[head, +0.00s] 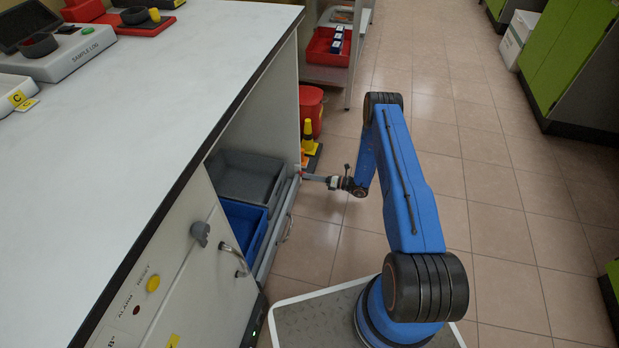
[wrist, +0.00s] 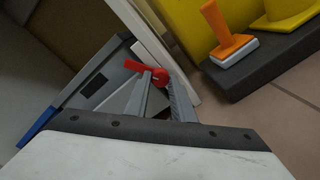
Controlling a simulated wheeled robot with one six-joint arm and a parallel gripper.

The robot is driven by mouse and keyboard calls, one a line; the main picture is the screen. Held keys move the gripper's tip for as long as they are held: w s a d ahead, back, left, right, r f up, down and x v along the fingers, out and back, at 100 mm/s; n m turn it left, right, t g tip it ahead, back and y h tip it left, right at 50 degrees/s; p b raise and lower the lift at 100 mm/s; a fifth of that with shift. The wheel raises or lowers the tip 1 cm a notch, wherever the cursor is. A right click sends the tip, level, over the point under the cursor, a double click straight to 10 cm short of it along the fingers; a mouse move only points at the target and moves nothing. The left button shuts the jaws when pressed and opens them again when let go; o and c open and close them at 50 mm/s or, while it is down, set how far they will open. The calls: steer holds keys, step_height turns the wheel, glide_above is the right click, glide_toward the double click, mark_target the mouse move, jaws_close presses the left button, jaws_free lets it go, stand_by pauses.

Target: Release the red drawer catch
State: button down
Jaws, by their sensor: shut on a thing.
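The red drawer catch (wrist: 134,65) shows in the wrist view at the corner of the grey drawer (wrist: 88,76), beside a white cabinet edge. My gripper (wrist: 161,77) is shut on the catch, with one finger on each side of its hub; the red lever sticks out to the left. In the head view my gripper (head: 306,177) reaches left to the far end of the open cabinet bay. The drawer front (head: 281,222) runs along that bay and has a handle (head: 287,229). The catch cannot be made out clearly in the head view.
A grey bin (head: 242,177) and a blue bin (head: 243,224) stand inside the bay. An orange-handled tool (wrist: 231,38) and a yellow cone (wrist: 289,14) stand on a dark base near the gripper. The white worktop (head: 180,90) overhangs; tiled floor (head: 480,160) is free at right.

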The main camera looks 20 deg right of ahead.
steer(key=m, duration=0.5)
steer(key=shift+d, duration=0.1)
steer(key=shift+m, duration=0.4)
stand_by(0.3)
steer(key=c, duration=1.5)
jaws_free()
steer(key=v, duration=1.7)
steer(key=shift+d+f, duration=0.1)
steer(key=shift+d, duration=0.15)
